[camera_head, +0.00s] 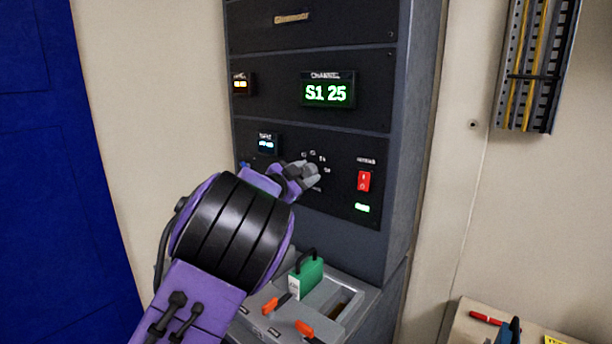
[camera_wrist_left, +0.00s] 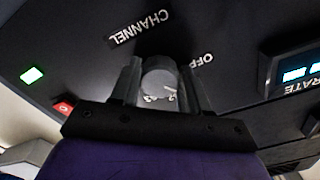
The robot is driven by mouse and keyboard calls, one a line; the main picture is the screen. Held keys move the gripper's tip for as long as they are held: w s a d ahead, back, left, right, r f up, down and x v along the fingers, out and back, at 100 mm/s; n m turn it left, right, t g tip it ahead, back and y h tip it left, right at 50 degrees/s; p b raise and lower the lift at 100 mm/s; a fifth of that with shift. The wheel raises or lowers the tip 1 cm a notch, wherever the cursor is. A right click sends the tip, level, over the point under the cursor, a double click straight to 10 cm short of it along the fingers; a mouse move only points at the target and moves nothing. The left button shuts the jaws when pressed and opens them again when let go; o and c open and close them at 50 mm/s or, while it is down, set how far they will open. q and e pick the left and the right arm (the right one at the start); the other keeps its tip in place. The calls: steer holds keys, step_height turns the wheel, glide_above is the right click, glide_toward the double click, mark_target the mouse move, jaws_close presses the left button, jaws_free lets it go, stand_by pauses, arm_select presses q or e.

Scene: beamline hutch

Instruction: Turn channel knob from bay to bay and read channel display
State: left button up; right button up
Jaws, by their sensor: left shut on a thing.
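The channel display (camera_head: 328,91) on the rack's dark panel reads "S1 25" in green. My left gripper (camera_head: 311,173) reaches the lower panel and is shut on the channel knob. In the left wrist view the grey round knob (camera_wrist_left: 158,82) sits between the two fingers of my left gripper (camera_wrist_left: 160,88), below the label CHANNEL (camera_wrist_left: 141,28). The label OFF (camera_wrist_left: 195,61) shows beside the knob. In the head view the gripper hides most of the knob, and position marks show around its upper side. My right gripper is not in view.
A red rocker switch (camera_head: 364,181) and a small green light (camera_head: 362,208) are right of the knob. A small rate display (camera_head: 267,144) is at its upper left. Below, a grey shelf (camera_head: 355,290) holds a green block with a black handle (camera_head: 306,275) and orange-handled items.

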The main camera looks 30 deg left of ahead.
arm_select(q)
steer(key=shift+f, duration=0.35)
steer(key=o, duration=1)
steer(key=shift+s, duration=0.1)
steer(key=shift+a+r, duration=0.1)
steer(key=shift+r, duration=0.05)
steer(key=s+b, duration=0.1)
steer(key=s, duration=0.2)
steer(key=s+b, duration=0.1)
steer(key=s, duration=0.6)
steer(key=shift+s+a+b, duration=0.25)
steer(key=shift+a+b, duration=0.15)
